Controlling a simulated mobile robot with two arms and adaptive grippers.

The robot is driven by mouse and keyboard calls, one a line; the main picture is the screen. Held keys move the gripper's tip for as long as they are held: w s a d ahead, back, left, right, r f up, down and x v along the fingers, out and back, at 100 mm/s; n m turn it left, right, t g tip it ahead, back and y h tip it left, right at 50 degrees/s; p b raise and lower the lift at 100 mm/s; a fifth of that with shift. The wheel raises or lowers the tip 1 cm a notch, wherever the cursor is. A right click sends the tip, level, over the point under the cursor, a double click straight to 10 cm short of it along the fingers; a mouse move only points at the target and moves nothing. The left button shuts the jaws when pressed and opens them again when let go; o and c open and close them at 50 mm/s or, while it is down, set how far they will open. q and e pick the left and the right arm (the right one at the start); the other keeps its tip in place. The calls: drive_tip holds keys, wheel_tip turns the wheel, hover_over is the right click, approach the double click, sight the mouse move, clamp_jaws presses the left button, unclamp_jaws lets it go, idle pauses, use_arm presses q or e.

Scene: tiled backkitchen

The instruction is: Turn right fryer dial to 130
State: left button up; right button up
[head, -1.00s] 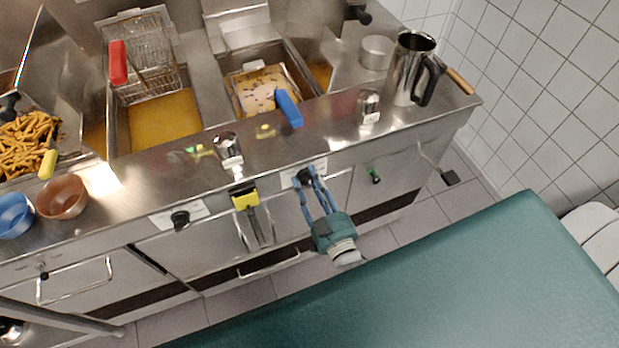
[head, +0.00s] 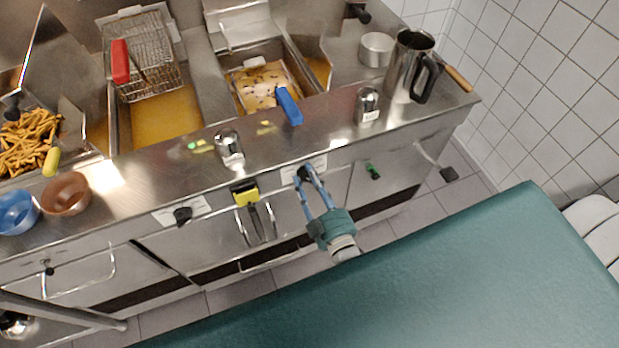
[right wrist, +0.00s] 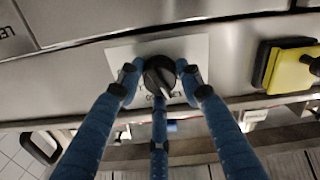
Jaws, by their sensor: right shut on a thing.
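The right fryer dial (head: 303,173) is a black knob on a white label plate on the steel front, below the basket with the blue handle. In the right wrist view the dial (right wrist: 158,74) shows a white pointer line aimed toward the lower part of the picture. The scale numbers are too small or hidden to read. My right gripper (head: 307,177) has blue fingers and a teal body. In the right wrist view its fingertips (right wrist: 160,78) are closed on opposite sides of the dial. My left gripper is not in view.
Another black dial (head: 182,215) sits further left. The right fryer basket's blue handle (head: 289,106) is above. A teal surface (head: 450,270) fills the near right.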

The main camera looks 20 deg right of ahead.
drive_tip(key=shift+w+r, duration=0.25)
drive_tip(key=shift+r, duration=0.2)
drive_tip(key=o, duration=1.1)
drive_tip(key=shift+o, duration=0.2)
drive_tip(key=shift+s+a+f, duration=0.1)
drive_tip(key=shift+f, duration=0.1)
drive_tip(key=shift+s+f, duration=0.15)
drive_tip(key=shift+s, duration=0.45)
drive_tip(key=s, duration=1.1)
drive_tip(key=shift+w, duration=0.1)
